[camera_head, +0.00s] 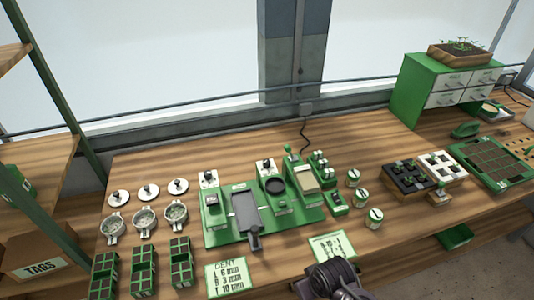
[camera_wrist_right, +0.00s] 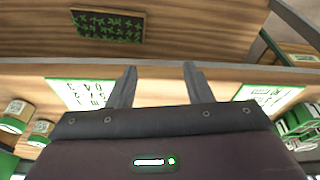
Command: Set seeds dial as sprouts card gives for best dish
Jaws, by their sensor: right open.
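The green seeder machine (camera_head: 225,232) stands mid-bench. Two knobs on white plates stand at its back, a left dial (camera_head: 209,180) and a right dial (camera_head: 266,168); their labels and pointer settings are too small to read. My right gripper (camera_wrist_right: 158,78) is open and empty near the bench's front edge.
A card headed DENT (camera_head: 230,279) lies front left. Three lids (camera_head: 149,191) lie behind the dishes; green cell trays (camera_head: 143,270) stand in front. Small jars (camera_head: 375,217) and seedling trays (camera_head: 405,178) are to the right. A drawer cabinet (camera_head: 420,93) stands back right.

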